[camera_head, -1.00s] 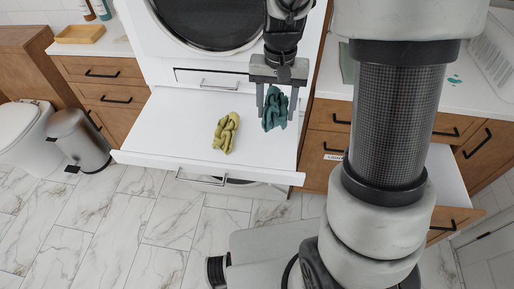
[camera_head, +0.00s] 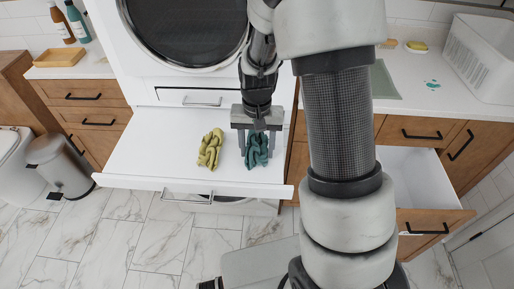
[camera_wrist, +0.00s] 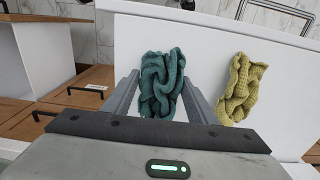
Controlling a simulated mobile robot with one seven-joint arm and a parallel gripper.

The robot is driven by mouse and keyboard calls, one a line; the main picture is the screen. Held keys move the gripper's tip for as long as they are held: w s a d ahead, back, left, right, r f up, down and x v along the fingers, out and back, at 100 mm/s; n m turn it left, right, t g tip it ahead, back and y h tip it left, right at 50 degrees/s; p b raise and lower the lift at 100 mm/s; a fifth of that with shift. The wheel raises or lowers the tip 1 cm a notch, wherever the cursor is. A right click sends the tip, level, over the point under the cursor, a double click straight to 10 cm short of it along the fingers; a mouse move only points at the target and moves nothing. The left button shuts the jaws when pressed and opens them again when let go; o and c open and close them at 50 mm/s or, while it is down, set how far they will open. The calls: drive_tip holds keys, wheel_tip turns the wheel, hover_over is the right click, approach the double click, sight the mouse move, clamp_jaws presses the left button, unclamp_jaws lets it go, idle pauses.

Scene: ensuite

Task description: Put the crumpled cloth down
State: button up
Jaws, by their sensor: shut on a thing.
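A crumpled teal cloth (camera_head: 257,152) is between the fingers of my gripper (camera_head: 257,150), which is shut on it. In the wrist view the teal cloth (camera_wrist: 161,85) sits between the two grey fingers and bulges past their tips. The cloth is low over the white pull-out shelf (camera_head: 150,150); I cannot tell whether it touches it. A second crumpled cloth, yellow-green (camera_head: 210,148), lies on the shelf just left of the gripper, apart from the teal one. It also shows on the right in the wrist view (camera_wrist: 242,90).
The shelf is below a white machine with a round dark door (camera_head: 185,30). Its left part is bare. An open drawer (camera_head: 420,185) stands out at the right. A grey bin (camera_head: 58,165) is at the left. A white basket (camera_head: 480,60) stands on the right counter.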

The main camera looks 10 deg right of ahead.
drive_tip(key=shift+f, duration=0.2)
drive_tip(key=o, duration=1.2)
drive_tip(key=shift+c, duration=0.2)
drive_tip(key=shift+r, duration=0.1)
